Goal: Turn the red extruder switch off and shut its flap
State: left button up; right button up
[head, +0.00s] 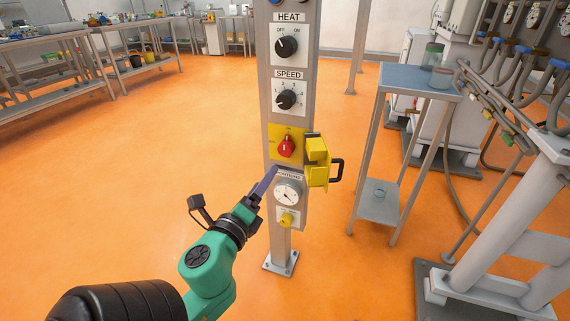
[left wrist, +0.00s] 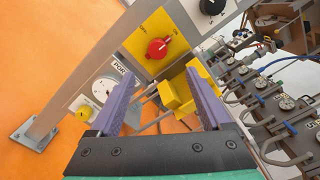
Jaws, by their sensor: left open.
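The red switch (head: 286,146) sits on a yellow plate (head: 273,133) on the grey control post. Its white pointer mark looks roughly vertical in the head view. The red switch also shows in the left wrist view (left wrist: 158,48). The yellow flap (head: 318,160) stands open to the right of the plate, with a black handle (head: 337,170) on its outer side. My left gripper (head: 266,181) is below and left of the switch, in front of the post. In the left wrist view its purple fingers (left wrist: 160,108) are wide apart with nothing between them touching. My right gripper is not in view.
Above are the speed knob (head: 287,99) and heat knob (head: 287,47). Below are a round gauge (head: 287,193) and a yellow knob (head: 286,219). A small metal table (head: 405,78) with jars stands right of the post. The orange floor at left is clear.

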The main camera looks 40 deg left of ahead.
aim_at(284, 151)
pick_arm(q)
jog(key=x, duration=1.4)
jog(key=shift+a+f, duration=0.1)
jog(key=shift+f, duration=0.3)
grip_shut()
